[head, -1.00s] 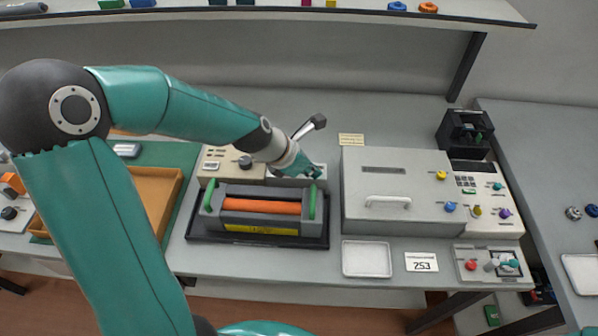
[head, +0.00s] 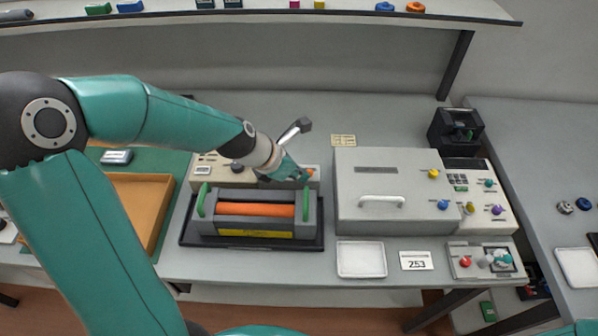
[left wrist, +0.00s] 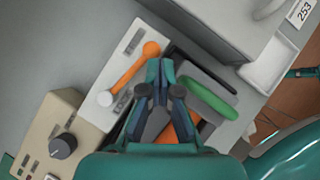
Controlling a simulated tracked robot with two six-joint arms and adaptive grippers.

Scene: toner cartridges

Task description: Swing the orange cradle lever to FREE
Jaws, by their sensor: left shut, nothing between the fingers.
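The orange cradle lever (left wrist: 127,71) lies on a pale plate (left wrist: 118,57) in the left wrist view, running from a silver pivot to a round knob. Its knob end points up and right there. In the head view only the lever's orange end (head: 310,172) shows, just right of my fingertips. My left gripper (head: 298,176) is shut and empty; its fingertips also show in the left wrist view (left wrist: 161,68), beside the knob; I cannot tell whether they touch it. My right gripper is not in view.
In front is the cradle (head: 214,228) with an orange roller (head: 256,210) and green handles. A beige box (head: 206,168) with a dark dial stands left of the plate. A grey lidded machine (head: 388,170) stands right. A white tray (head: 361,273) lies at the front edge.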

